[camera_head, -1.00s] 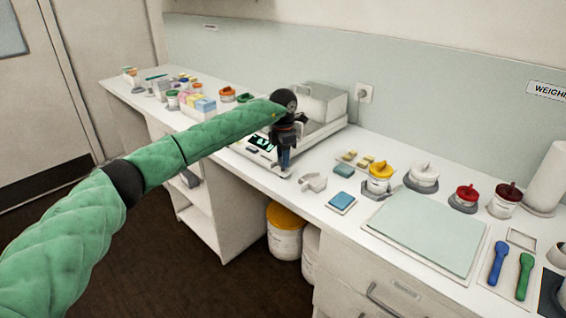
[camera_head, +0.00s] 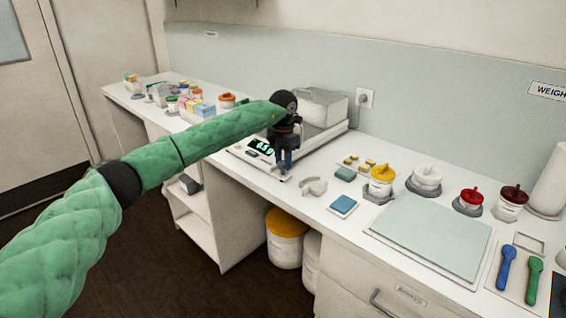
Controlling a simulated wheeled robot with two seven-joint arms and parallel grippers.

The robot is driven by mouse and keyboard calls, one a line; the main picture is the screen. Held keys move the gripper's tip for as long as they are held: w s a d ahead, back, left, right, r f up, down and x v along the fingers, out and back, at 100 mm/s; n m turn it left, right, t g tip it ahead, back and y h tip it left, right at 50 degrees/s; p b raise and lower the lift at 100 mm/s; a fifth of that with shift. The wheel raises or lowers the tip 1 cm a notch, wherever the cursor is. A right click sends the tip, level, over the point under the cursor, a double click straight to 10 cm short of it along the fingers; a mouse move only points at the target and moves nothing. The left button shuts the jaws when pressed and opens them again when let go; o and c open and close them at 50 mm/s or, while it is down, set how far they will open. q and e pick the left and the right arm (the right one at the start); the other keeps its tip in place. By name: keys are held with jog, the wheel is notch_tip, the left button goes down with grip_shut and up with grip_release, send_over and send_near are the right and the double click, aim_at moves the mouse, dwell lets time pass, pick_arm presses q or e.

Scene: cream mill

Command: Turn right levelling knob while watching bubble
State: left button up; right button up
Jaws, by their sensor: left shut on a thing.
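My left arm reaches in from the left in a green padded sleeve. My left gripper (camera_head: 285,158) points down at the front right corner of the white balance (camera_head: 245,152). Its jaws are shut at that corner, where the right levelling knob is; the knob itself is hidden by the fingers. The balance has a lit display (camera_head: 262,146) with green digits, partly covered by the gripper. A box-shaped grey cover (camera_head: 322,106) stands at the back of the balance. I cannot make out the bubble. My right gripper is not in view.
A small pale bracket-like piece (camera_head: 314,186) and a blue pad (camera_head: 343,206) lie just right of the gripper. A yellow-lidded tub (camera_head: 382,179) and a pale green mat (camera_head: 430,235) are further right. Several coloured pots and boxes stand at the far left.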

aim_at(283, 162)
pick_arm(q)
jog(key=shift+w+r, duration=0.1)
dwell(0.3)
jog(key=o, duration=1)
notch_tip(283, 162, up, 6)
jog(key=shift+r+b, duration=0.1)
jog(key=shift+b, duration=0.8)
jog(key=shift+r, duration=0.75)
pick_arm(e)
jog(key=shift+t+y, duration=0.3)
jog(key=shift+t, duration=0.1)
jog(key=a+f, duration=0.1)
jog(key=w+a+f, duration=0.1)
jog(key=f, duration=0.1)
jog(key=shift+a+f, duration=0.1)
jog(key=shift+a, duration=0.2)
